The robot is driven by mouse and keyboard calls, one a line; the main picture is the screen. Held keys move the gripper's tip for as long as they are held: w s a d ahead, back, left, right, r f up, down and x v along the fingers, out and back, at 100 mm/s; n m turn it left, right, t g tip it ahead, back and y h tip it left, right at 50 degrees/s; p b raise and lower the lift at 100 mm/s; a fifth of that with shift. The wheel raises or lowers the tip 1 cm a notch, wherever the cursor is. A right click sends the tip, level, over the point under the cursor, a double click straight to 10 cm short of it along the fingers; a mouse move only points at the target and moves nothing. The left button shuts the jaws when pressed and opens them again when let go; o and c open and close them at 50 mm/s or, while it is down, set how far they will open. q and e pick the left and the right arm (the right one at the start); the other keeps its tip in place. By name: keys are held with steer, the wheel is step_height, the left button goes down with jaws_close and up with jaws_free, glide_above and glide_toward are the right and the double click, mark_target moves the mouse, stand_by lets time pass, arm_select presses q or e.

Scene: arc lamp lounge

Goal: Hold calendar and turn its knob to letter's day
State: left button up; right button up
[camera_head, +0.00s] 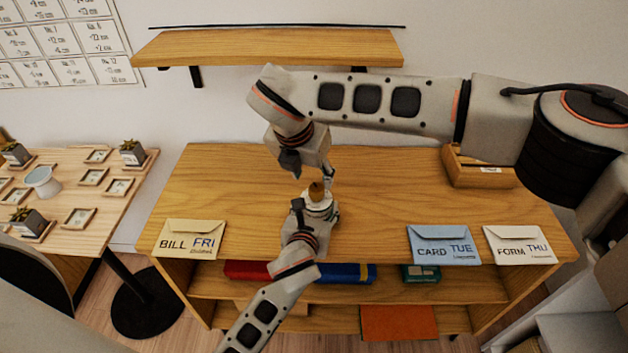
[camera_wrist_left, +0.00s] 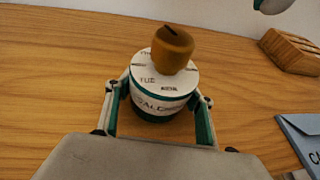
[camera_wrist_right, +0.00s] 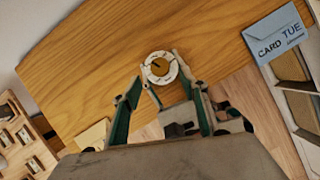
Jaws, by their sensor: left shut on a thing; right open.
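The calendar (camera_wrist_left: 160,95) is a round white drum with a green base, day names on its top and a brown wooden knob (camera_wrist_left: 172,48). It stands upright on the wooden shelf unit. My left gripper (camera_head: 318,212) is shut around its body from the front; TUE shows on the near side of the dial. My right gripper (camera_head: 310,170) is open above the calendar, and the knob (camera_wrist_right: 159,67) shows just beyond its fingertips in the right wrist view. Three envelopes lie along the front edge: BILL FRI (camera_head: 190,239), CARD TUE (camera_head: 443,245) and FORM THU (camera_head: 517,245).
A wooden box (camera_head: 478,170) stands at the back right of the top (camera_head: 220,180). A wall shelf (camera_head: 270,47) hangs behind, near my right arm. A side table (camera_head: 100,215) with small potted plants and frames stands at the left. The top beside the calendar is clear.

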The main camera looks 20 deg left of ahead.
steer(key=shift+s+r, duration=0.25)
steer(key=shift+r, duration=0.3)
steer(key=n+g+y, duration=0.4)
steer(key=n+y, duration=0.1)
steer(key=n, duration=1.3)
glide_toward(318, 188)
steer(key=x, duration=0.9)
steer(key=shift+a, duration=0.1)
steer(key=c, duration=1.1)
